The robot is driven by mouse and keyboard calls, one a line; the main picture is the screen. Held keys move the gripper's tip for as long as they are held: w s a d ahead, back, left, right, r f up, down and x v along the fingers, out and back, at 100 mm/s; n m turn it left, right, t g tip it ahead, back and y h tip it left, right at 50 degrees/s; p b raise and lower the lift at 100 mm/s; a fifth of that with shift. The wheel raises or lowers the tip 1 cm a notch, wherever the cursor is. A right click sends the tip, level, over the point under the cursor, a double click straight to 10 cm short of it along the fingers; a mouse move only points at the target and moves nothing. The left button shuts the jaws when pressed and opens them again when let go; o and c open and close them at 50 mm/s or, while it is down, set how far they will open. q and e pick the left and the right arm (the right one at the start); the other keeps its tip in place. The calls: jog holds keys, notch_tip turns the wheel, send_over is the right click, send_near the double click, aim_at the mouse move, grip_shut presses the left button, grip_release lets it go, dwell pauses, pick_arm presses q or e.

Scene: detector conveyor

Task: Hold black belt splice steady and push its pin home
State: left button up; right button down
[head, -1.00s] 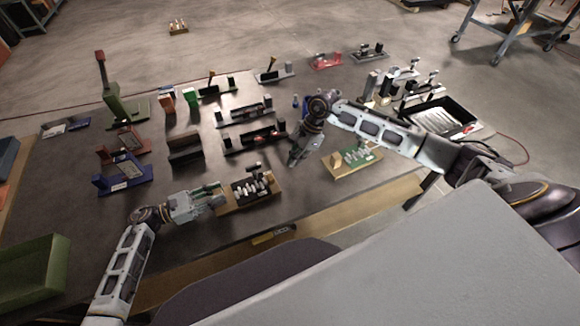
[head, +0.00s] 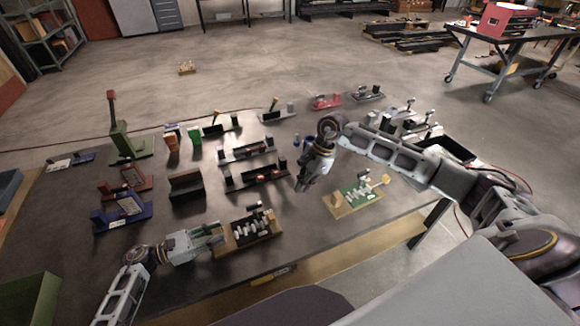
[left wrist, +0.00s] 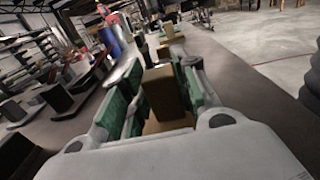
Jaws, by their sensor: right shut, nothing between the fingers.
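The black belt splice (head: 262,221) is a dark plate with pale links on a wooden base at the table's near edge. My left gripper (head: 221,235) is at the left end of its base. In the left wrist view, the green-padded fingers lie along both sides of a wooden block (left wrist: 164,92) of this base and appear to touch it. The splice's links and pin are too small to make out clearly. My right gripper (head: 301,187) is shut and empty above the table, right of and beyond the black splice.
A similar green splice (head: 362,192) on a wooden base lies to the right of my right gripper. Black fixtures (head: 258,177) stand behind the black splice. A blue fixture (head: 122,211) is at left, and a green bin (head: 28,298) at the near left. Bare tabletop lies between the two splices.

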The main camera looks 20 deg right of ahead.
pick_arm(q)
jog(key=o, duration=0.5)
jog(key=shift+a, duration=0.1)
jog(key=shift+a, duration=5.95)
jog(key=shift+f, duration=0.1)
